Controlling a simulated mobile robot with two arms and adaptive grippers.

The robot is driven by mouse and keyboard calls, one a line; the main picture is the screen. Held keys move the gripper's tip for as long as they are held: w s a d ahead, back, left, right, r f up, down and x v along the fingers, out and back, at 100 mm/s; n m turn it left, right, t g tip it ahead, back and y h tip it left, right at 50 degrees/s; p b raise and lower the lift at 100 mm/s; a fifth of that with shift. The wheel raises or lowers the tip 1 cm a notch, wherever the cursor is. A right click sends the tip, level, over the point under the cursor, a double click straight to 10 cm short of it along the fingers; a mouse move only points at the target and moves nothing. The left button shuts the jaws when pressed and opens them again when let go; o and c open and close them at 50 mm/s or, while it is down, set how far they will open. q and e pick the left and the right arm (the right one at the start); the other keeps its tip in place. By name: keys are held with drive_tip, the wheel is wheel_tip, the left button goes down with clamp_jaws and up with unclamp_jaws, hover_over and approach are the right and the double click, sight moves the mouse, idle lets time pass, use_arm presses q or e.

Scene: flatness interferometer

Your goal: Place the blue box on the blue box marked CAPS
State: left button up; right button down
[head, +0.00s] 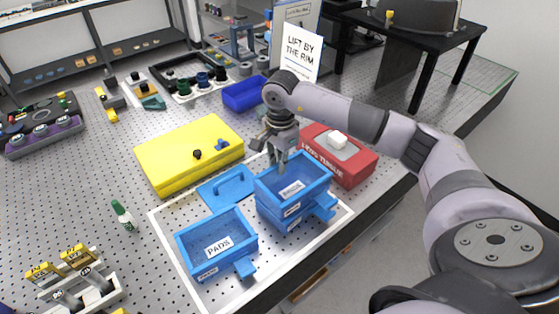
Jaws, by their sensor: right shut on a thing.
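A blue open box (305,187) with a white label, too small to read, shows right of centre. My right gripper (281,165) points down at its back left rim and is shut on it. Directly below is another blue box (272,213) with a front handle, mostly hidden by the upper one. The two look stacked and roughly lined up, but I cannot tell whether they touch. The lower box's label is not readable here. My left gripper is not in view.
A blue box marked PADS (240,250) stands front left in the white-edged tray (168,246). A blue lid (227,187) lies behind it. A yellow case (180,150) is left, a red box (357,165) close right. A sign (300,50) stands behind.

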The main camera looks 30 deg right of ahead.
drive_tip(key=shift+d+f, duration=0.1)
drive_tip(key=shift+f, duration=0.15)
drive_tip(key=c, duration=1.7)
unclamp_jaws()
wheel_tip(320, 180, up, 12)
drive_tip(key=b, duration=0.4)
drive_tip(key=shift+r, duration=0.2)
drive_tip(key=shift+s, duration=0.1)
